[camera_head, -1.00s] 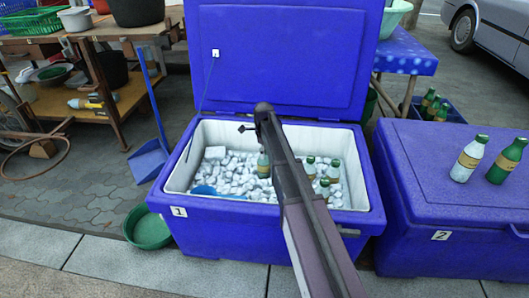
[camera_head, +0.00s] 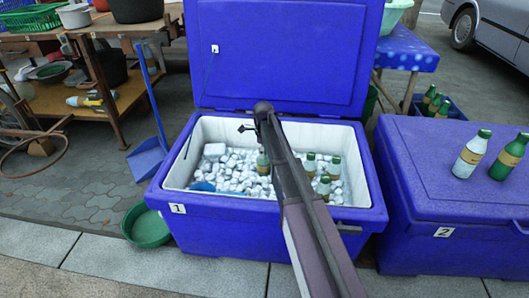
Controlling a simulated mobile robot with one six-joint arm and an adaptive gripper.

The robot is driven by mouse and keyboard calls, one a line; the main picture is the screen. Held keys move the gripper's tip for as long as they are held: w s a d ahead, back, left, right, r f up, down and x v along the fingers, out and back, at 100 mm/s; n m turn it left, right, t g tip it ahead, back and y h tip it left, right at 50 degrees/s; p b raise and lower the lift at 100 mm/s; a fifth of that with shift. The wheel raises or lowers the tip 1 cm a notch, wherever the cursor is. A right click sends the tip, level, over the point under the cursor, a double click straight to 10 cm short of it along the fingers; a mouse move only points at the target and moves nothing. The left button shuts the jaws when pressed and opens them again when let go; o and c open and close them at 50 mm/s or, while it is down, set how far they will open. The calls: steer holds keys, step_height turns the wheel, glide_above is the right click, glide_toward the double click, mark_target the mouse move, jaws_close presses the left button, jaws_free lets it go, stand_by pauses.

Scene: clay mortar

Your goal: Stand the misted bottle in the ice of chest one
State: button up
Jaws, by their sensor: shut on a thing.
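Chest one (camera_head: 215,213) is a blue cooler with a white inner wall, a "1" label and its lid up. White ice (camera_head: 225,172) fills its bottom. A green bottle with a tan label (camera_head: 263,163) is in the ice area beside my arm; I cannot tell if it is held. Several green-capped bottles (camera_head: 324,186) stand in the ice to the right. A pale, whitish bottle (camera_head: 472,154) with a green cap stands on chest two's lid and looks misted. My arm reaches over chest one and hides part of the ice; my gripper is hidden behind it.
Chest two (camera_head: 425,240) is shut, with a darker green bottle (camera_head: 508,157) on it. Chest one's raised lid (camera_head: 280,60) stands behind the opening. A blue scoop (camera_head: 203,187) lies in the ice. A green basin (camera_head: 147,226) and blue dustpan (camera_head: 148,158) are at left.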

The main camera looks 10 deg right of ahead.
steer(key=shift+f+b, duration=0.5)
steer(key=shift+f, duration=0.05)
stand_by(0.5)
steer(key=o, duration=1.2)
steer(key=shift+o, duration=0.6)
steer(key=shift+r, duration=0.2)
step_height(320, 180, up, 27)
steer(key=p, duration=2.7)
steer(key=shift+f, duration=0.15)
